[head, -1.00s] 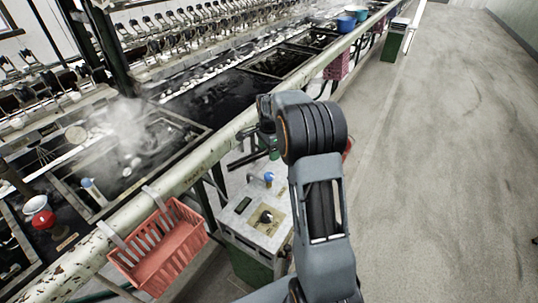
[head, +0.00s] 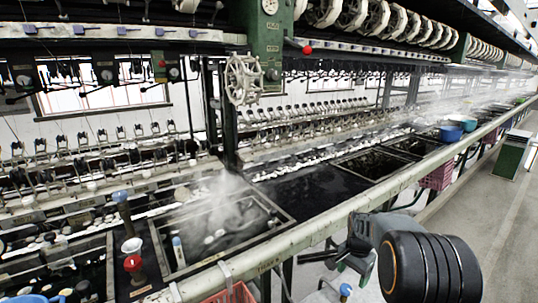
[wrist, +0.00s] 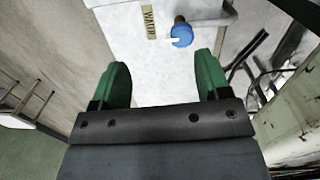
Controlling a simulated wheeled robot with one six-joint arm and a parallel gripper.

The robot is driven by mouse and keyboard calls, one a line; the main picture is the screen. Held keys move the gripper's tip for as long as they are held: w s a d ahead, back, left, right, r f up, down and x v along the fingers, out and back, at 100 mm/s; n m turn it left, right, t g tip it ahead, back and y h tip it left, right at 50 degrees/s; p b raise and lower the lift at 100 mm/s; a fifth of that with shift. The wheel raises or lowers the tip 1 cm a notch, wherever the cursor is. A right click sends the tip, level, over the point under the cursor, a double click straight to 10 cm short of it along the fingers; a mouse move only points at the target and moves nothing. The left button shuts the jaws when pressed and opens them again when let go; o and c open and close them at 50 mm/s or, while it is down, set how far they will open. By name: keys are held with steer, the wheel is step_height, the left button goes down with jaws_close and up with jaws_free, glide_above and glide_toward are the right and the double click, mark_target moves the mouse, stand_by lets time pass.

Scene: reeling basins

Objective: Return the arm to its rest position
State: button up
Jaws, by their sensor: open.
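My arm shows at the lower right of the head view, with its dark banded joint nearest the camera. My gripper (head: 338,258) is beyond that joint, just outside the basin bench's front rail (head: 300,238). In the wrist view my gripper (wrist: 162,82) has its two green fingers spread wide with nothing between them. Past the fingers is a pale machine top (wrist: 160,62) with a blue knob (wrist: 181,35) and a small label. The blue knob also shows at the bottom of the head view (head: 345,290). The fingers look clear of it.
A steaming basin (head: 282,212) lies behind the rail. A red basket (head: 232,294) hangs on the rail left of my gripper. A handwheel (head: 243,80) stands above the bench. Open floor (head: 495,215) lies at right.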

steer(key=s+a+r+n+t+p, duration=0.2)
steer(key=s+a+r+n+p, duration=0.2)
steer(key=s+r, duration=0.6)
steer(key=s+a+r+n+t+p, duration=0.2)
steer(key=s+a+r+n+p, duration=0.3)
steer(key=s+r, duration=0.5)
steer(key=shift+s+a+n, duration=0.3)
steer(key=shift+a+n, duration=0.25)
steer(key=shift+n, duration=0.25)
